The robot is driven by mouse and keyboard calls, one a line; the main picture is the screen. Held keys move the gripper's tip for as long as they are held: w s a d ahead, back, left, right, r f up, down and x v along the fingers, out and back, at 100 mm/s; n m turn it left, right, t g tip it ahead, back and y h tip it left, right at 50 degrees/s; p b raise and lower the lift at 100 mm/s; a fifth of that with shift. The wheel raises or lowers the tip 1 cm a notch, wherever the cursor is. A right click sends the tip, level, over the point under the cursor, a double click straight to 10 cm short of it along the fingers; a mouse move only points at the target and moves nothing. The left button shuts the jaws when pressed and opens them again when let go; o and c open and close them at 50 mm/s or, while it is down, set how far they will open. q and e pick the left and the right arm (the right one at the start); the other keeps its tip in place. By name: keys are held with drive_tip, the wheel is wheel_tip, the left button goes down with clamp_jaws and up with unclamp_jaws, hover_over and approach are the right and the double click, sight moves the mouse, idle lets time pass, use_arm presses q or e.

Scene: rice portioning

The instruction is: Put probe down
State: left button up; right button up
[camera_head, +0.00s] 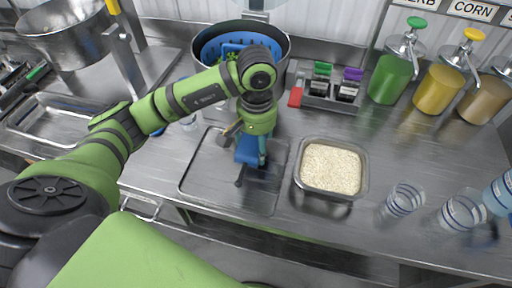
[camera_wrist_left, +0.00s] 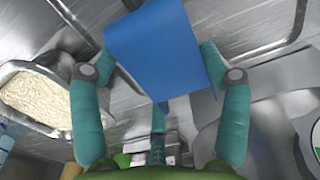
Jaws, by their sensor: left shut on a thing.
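My left gripper (camera_head: 254,146) points down over the grey tray (camera_head: 203,178). It is shut on a blue probe (camera_head: 247,158), whose dark thin end sticks out below and reaches close to the tray. I cannot tell if it touches. In the left wrist view the probe's broad blue body (camera_wrist_left: 160,55) sits between the teal fingers and hides part of the tray surface behind it. My right gripper is in neither view.
A steel pan of rice (camera_head: 332,168) stands just right of the tray. A probe rack (camera_head: 326,90) with coloured tops is behind, beside a round pot (camera_head: 282,45). Sauce bottles (camera_head: 391,78) and clear cups (camera_head: 404,200) are at the right.

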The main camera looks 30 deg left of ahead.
sight(256, 153)
use_arm(q)
drive_tip(key=shift+a+f, duration=0.15)
drive_tip(key=shift+f, duration=0.15)
wheel_tip(256, 153, down, 3)
drive_tip(key=shift+f+p, duration=0.1)
drive_tip(key=shift+p, duration=0.8)
drive_tip(key=shift+f, duration=0.2)
drive_tip(key=shift+f+b, duration=0.2)
drive_tip(key=shift+b, duration=0.15)
drive_tip(key=o, duration=1.2)
drive_tip(key=shift+r, duration=0.1)
